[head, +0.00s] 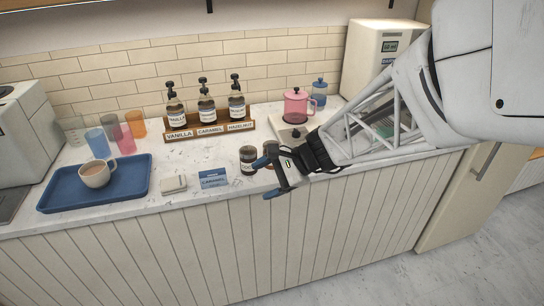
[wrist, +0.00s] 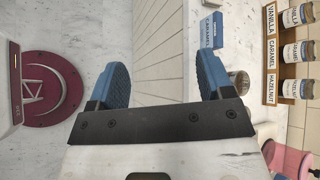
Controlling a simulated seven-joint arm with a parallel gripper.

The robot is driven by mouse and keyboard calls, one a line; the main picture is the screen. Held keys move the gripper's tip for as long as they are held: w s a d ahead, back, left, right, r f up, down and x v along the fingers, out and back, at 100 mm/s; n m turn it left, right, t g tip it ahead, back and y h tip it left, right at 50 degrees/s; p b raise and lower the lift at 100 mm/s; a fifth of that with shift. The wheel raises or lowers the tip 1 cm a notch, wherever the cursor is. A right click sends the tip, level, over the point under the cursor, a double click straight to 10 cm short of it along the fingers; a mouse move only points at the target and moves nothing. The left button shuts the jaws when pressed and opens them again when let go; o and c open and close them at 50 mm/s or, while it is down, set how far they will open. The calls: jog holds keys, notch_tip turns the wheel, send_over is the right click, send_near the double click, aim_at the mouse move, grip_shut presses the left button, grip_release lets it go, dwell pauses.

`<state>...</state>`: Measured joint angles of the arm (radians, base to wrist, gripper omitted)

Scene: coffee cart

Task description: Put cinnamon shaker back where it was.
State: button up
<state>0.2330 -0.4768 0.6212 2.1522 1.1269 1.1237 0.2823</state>
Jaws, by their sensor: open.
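Two small dark shakers stand on the counter near its front edge. The left shaker (head: 247,160) has a light label, too small to read. The right shaker (head: 270,149) is partly hidden behind my gripper (head: 268,178). I cannot tell which one holds cinnamon. In the wrist view, my gripper (wrist: 164,76) has its two blue fingers wide apart, with nothing between them. One shaker (wrist: 240,81) shows in that view just to the right of the right finger, outside the jaws. My gripper is at the counter's front edge, beside the shakers.
A caramel card (head: 213,178) and a pale folded item (head: 174,184) lie left of the shakers. A blue tray (head: 130,199) holds a cup (head: 96,174). A syrup rack (head: 210,130) stands behind; a pink press (head: 297,105) stands on the right. Several coloured cups are at the back left.

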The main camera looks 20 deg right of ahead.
jog(key=s+d+r+n+h, duration=0.2)
jog(key=s+n+h, duration=0.3)
jog(key=s, duration=0.4)
jog(key=s+d+r+n+h, duration=0.2)
jog(key=s+r+n+h, duration=0.2)
jog(key=s+n, duration=0.4)
jog(key=shift+s+r+g+h, duration=0.4)
jog(key=shift+s+h, duration=0.05)
jog(key=shift+h, duration=0.35)
